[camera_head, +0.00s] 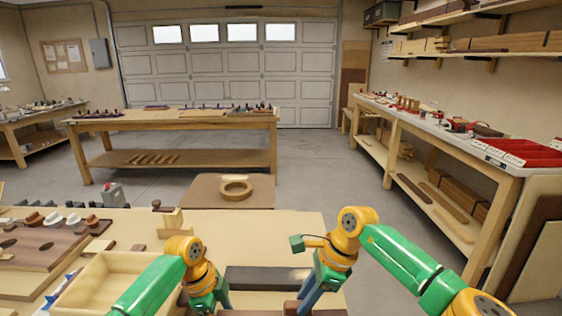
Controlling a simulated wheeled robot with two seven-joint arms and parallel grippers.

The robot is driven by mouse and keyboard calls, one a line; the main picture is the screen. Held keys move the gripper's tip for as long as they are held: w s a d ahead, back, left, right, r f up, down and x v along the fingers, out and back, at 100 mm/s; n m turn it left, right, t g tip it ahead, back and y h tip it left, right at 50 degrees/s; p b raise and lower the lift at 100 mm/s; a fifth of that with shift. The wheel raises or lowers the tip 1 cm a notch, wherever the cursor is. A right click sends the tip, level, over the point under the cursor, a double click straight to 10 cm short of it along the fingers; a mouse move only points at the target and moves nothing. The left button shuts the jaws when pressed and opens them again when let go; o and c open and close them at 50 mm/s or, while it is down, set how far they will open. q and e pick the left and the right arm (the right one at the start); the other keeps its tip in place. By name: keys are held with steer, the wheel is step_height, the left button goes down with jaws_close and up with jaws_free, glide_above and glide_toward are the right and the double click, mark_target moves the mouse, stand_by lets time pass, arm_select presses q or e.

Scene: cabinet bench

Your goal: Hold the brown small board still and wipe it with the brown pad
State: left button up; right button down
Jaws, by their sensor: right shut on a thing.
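A brown small board (255,313) lies on the bench at the bottom edge of the head view, mostly cut off. My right gripper (302,303) points down at the board's right part and is shut on the brown pad (291,307). The pad is low over or against the board; I cannot tell if they touch. My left gripper (207,304) points down by the board's left end. Its fingertips are hidden or cut off by the frame, so its opening and any contact with the board do not show.
A dark flat block (265,279) lies just behind the board, between my arms. A pale open wooden box (84,289) stands to the left. A wooden ring (236,188) rests on a brown panel behind. Bare bench top lies around the dark block.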

mark_target(286, 304)
arm_select(q)
steer(key=shift+f, duration=0.1)
arm_select(e)
steer(key=shift+a+r, duration=0.1)
steer(key=shift+a, duration=1.45)
steer(key=shift+d+r, duration=0.2)
steer(key=shift+d, duration=2.75)
steer(key=shift+d+r, duration=0.15)
steer(key=shift+d, duration=2.75)
arm_select(q)
steer(key=o, duration=1.1)
steer(key=shift+o, duration=0.4)
steer(key=shift+w+a, duration=0.1)
arm_select(e)
step_height(286, 304, up, 11)
steer(key=shift+w, duration=0.15)
